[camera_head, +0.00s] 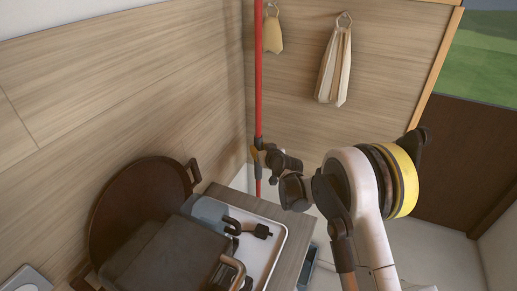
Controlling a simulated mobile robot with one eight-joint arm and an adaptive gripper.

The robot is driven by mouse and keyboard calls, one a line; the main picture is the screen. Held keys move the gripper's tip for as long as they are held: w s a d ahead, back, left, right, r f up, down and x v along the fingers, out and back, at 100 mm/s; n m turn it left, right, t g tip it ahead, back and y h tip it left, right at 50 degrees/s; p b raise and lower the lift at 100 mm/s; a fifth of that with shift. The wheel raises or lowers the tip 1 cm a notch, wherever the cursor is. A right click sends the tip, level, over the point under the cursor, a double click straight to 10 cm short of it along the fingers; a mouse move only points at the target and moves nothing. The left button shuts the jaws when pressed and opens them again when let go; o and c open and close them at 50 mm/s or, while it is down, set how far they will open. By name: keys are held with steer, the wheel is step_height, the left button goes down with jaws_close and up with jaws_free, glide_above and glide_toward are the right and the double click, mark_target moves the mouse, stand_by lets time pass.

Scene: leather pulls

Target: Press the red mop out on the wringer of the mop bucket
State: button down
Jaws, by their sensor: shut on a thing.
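The red mop shows only as its thin red handle (258,70), which stands nearly upright and runs out of the top of the view. My gripper (259,156) is shut around the handle, just past the far edge of the counter. A short length of handle shows below the gripper, then the counter hides the rest. The mop head is hidden. I cannot make out the mop bucket or its wringer.
The counter (296,236) holds a white tray (276,232) with a dark clamp-like object (248,229), a dark box (165,255) and a round brown board (118,210). Cloths (335,65) hang on the wooden back wall. Pale floor (435,250) is clear at right.

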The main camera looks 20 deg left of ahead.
mark_target(260, 116)
steer(key=shift+f+b, duration=0.3)
steer(key=shift+f, duration=0.1)
steer(key=shift+s+d+f+b, duration=0.15)
steer(key=shift+s+f+b, duration=0.1)
steer(key=shift+b, duration=0.2)
stand_by(0.8)
steer(key=shift+w+r+p, duration=0.25)
steer(key=shift+r+p, duration=0.05)
steer(key=shift+r, duration=0.15)
steer(key=shift+r, duration=0.55)
step_height(260, 116, up, 14)
steer(key=p, duration=0.6)
steer(key=shift+p, duration=0.35)
steer(key=shift+f, duration=0.1)
